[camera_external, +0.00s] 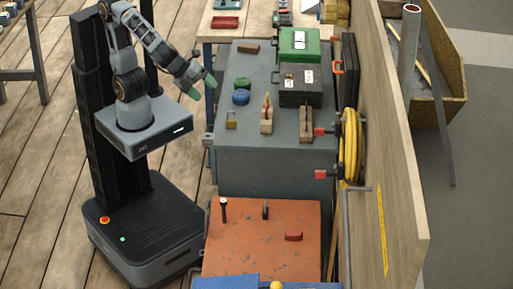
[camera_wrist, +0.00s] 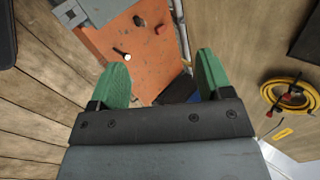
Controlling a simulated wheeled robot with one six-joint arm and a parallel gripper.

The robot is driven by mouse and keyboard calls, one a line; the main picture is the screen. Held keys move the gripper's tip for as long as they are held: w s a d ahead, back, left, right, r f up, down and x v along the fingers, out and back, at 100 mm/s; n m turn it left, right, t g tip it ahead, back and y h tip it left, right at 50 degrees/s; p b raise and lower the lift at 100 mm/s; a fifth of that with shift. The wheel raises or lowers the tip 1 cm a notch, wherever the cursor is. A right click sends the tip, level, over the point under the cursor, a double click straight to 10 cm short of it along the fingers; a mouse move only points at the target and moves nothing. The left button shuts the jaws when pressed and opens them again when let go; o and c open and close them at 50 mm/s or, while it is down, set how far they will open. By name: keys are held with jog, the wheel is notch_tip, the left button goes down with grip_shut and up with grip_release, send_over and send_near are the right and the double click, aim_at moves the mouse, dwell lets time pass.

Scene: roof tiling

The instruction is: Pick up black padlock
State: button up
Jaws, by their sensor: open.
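A small dark upright object (camera_external: 265,209), which may be the black padlock, stands on the orange worn surface (camera_external: 250,240). It is too small to be sure. In the wrist view a small dark shape (camera_wrist: 138,20) on the orange surface looks like the same thing. My gripper (camera_external: 202,86) has green fingers and is raised to the left of the grey cabinet, well away from the orange surface. In the wrist view my gripper (camera_wrist: 160,66) is open with nothing between its fingers.
A dark tool with a pale end (camera_external: 223,208) and a red block (camera_external: 293,237) share the orange surface. The grey cabinet (camera_external: 270,160) carries a brass padlock (camera_external: 231,119), blue round items (camera_external: 241,97), and green (camera_external: 299,45) and black (camera_external: 301,87) cases. A wooden panel (camera_external: 385,150) stands to the right.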

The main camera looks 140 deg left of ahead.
jog(key=w+a+f+m+t+y+b, duration=0.25)
jog(key=w+f+m+b, duration=0.4)
jog(key=w, duration=0.35)
jog(key=m+t+b, duration=0.1)
jog(key=m+b, duration=1)
jog(key=b, duration=0.4)
send_over(270, 216)
jog(key=s+d, duration=0.2)
notch_tip(270, 216, down, 27)
jog(key=shift+f, duration=0.15)
jog(key=shift+f+b, duration=0.5)
jog(key=shift+f, duration=0.2)
notch_tip(270, 216, down, 4)
jog(key=shift+f+b, duration=0.15)
jog(key=shift+b, duration=0.8)
jog(key=shift+t+x, duration=0.25)
jog(key=shift+x, duration=0.8)
jog(key=shift+w+a, duration=0.35)
